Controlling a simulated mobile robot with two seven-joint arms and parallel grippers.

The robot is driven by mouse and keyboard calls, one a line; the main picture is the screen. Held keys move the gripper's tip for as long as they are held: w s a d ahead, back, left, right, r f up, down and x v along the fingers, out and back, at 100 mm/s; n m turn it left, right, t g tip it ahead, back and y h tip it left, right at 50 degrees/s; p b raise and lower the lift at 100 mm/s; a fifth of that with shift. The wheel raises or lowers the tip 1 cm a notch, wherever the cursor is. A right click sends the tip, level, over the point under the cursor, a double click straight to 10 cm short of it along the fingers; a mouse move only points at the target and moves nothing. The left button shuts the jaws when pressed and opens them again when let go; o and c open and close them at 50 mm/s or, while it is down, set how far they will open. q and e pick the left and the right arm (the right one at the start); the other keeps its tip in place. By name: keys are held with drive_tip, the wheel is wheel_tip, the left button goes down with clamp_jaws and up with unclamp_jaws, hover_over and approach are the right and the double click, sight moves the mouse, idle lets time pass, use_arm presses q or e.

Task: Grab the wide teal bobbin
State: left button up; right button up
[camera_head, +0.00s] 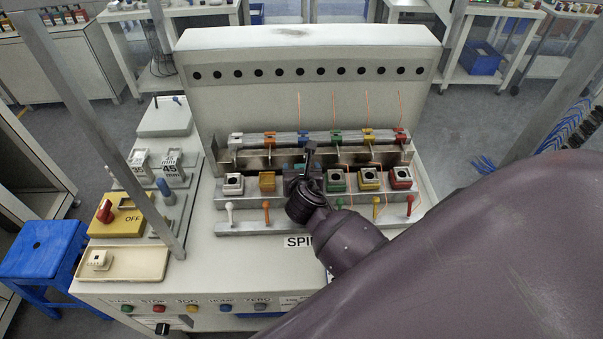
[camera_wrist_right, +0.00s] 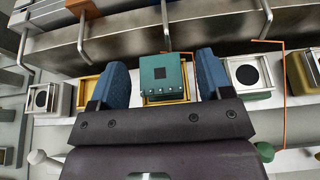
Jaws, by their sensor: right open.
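My right gripper (camera_wrist_right: 164,80) is open, with one blue finger on each side of the bobbin and a narrow gap at each side. In the head view my right gripper (camera_head: 302,178) is over the middle of the front row of holders and hides most of the bobbin. My left gripper is not in view.
Neighbouring holders stand close on both sides: an orange one (camera_head: 267,182) and a green one (camera_head: 336,181). A metal rail with hooks (camera_wrist_right: 215,38) runs behind the row. Thin orange wires hang at the right. A tan tray (camera_head: 140,277) lies at the front left.

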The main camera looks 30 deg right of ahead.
drive_tip(key=shift+c, duration=0.3)
drive_tip(key=c, duration=0.9)
drive_tip(key=shift+r, duration=0.1)
drive_tip(key=shift+c, duration=0.2)
